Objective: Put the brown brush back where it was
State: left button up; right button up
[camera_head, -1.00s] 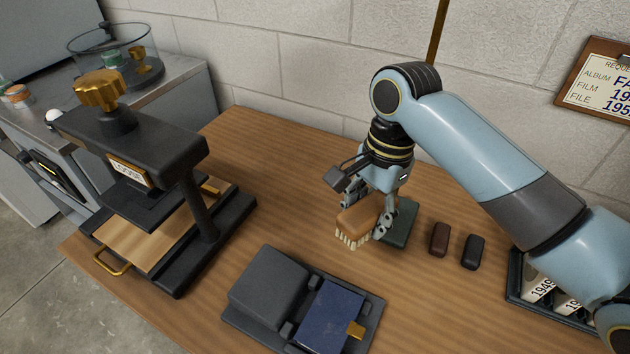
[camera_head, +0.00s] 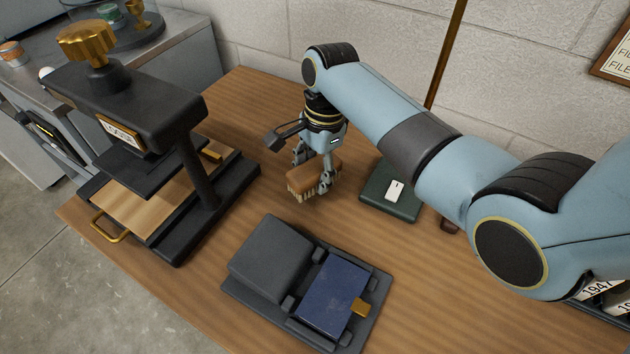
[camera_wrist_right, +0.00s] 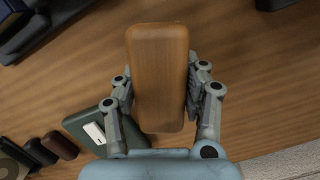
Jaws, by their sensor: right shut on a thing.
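The brown brush (camera_head: 305,182) has a wooden back and pale bristles that point down. My right gripper (camera_head: 312,178) is shut on it and holds it above the table, left of a dark green pad (camera_head: 388,196). The right wrist view shows the brush's wooden back (camera_wrist_right: 158,75) between the two fingers (camera_wrist_right: 160,100). I cannot tell how high the bristles are above the table. My left gripper is not in any view.
A black press (camera_head: 150,150) with a gold knob stands at the left. A grey cradle with a blue book (camera_head: 333,292) lies in front. The green pad bears a small white label (camera_head: 395,190). Dark small blocks (camera_wrist_right: 60,145) lie beyond the pad. Bare wood surrounds the brush.

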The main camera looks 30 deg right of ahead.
notch_tip(320, 180, down, 2)
jog(key=shift+f, duration=0.25)
jog(key=shift+f, duration=0.1)
jog(key=o, duration=1.1)
jog(key=r, duration=0.4)
jog(key=d+r, duration=0.1)
jog(key=r, duration=0.3)
jog(key=r+p, duration=0.1)
jog(key=r, duration=0.3)
jog(key=shift+w+d, duration=0.15)
jog(key=shift+d, duration=0.25)
